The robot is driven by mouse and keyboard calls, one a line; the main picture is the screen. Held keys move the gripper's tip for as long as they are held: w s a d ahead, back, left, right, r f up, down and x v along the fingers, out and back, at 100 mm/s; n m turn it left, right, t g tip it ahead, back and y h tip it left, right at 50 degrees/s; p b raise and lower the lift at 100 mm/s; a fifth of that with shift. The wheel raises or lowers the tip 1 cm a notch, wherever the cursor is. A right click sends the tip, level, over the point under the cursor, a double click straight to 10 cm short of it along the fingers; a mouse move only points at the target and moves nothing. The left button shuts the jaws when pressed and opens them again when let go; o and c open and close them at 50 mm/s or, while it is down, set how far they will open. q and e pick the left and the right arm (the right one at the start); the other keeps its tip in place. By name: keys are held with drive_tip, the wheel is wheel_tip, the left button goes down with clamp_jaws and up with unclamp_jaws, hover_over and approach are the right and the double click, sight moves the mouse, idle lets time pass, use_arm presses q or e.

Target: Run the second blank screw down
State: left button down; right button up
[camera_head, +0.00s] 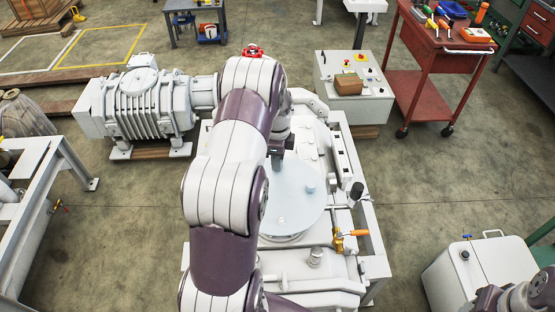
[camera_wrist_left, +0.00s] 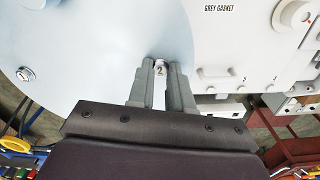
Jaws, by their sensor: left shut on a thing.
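The second blank screw (camera_wrist_left: 161,69), marked "2" on its head, sits between the fingertips of my left gripper (camera_wrist_left: 161,88) in the left wrist view. The gripper is shut on it, at the edge of the pale blue round plate (camera_wrist_left: 110,50). In the head view, my left gripper (camera_head: 277,153) points down at the far edge of the same plate (camera_head: 295,205), and my arm hides part of the plate. Another screw (camera_wrist_left: 25,74) sits in the plate at left in the left wrist view.
A label reading "GREY GASKET" (camera_wrist_left: 218,9) is on the white surface beside the plate. A brass valve with an orange handle (camera_head: 345,236) stands at the plate's right. A control box (camera_head: 350,85) and a red tool cart (camera_head: 440,60) stand farther back.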

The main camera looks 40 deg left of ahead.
use_arm(q)
drive_tip(key=shift+w+r, duration=0.15)
drive_tip(key=shift+r, duration=0.05)
idle(0.4)
drive_tip(key=c, duration=1)
unclamp_jaws()
drive_tip(key=shift+f, duration=0.1)
wheel_tip(320, 180, up, 6)
drive_tip(key=shift+a+f+b, duration=0.1)
drive_tip(key=shift+b, duration=1.05)
wheel_tip(320, 180, up, 7)
drive_tip(key=p, duration=0.3)
drive_tip(key=shift+p, duration=0.3)
